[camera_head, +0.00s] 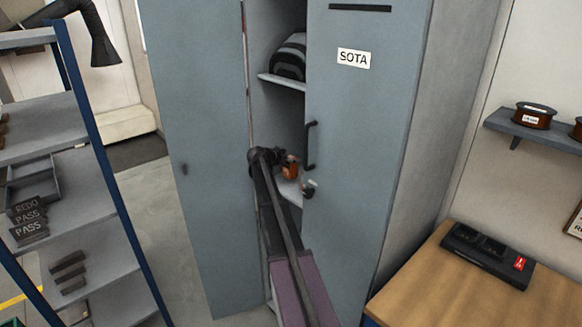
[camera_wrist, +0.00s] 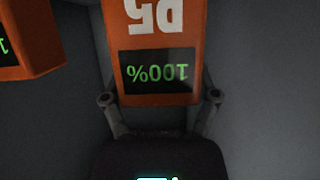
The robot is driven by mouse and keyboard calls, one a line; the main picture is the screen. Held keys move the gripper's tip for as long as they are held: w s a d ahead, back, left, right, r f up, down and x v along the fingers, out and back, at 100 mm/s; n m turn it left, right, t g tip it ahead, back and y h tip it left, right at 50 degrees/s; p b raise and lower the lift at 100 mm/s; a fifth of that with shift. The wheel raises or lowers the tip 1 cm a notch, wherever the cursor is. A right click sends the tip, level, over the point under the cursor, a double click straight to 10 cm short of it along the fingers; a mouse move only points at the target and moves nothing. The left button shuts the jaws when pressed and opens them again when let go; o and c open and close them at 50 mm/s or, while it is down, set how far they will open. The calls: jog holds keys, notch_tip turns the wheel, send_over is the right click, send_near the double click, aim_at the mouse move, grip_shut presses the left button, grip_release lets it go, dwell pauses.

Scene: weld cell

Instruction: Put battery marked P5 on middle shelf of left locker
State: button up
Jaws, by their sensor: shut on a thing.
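The battery marked P5 (camera_wrist: 158,50) is orange with a dark screen reading 100%, its lettering upside down in the wrist view. My gripper (camera_wrist: 160,97) is shut on it, one finger at each side. A second orange battery (camera_wrist: 30,40) is at the left of that view, its label cut off. In the head view my gripper (camera_head: 268,158) is inside the grey locker (camera_head: 262,40), near the lower visible shelf (camera_head: 289,192). An orange body (camera_head: 290,168) shows beside it; I cannot tell which battery that is. Contact between P5 and the shelf is not visible.
A door marked SOTA (camera_head: 350,110) with a black handle stands close right of my arm; a grey panel (camera_head: 200,150) stands left. A rack (camera_head: 75,180) is at left, a wooden table (camera_head: 430,280) at right.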

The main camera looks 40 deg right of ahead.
jog(key=shift+f+b, duration=0.65)
jog(key=shift+f, duration=0.35)
jog(key=shift+f, duration=0.15)
jog(key=o, duration=1.2)
jog(key=shift+r, duration=0.25)
jog(key=p+v, duration=0.4)
jog(key=v, duration=0.8)
jog(key=shift+p, duration=0.3)
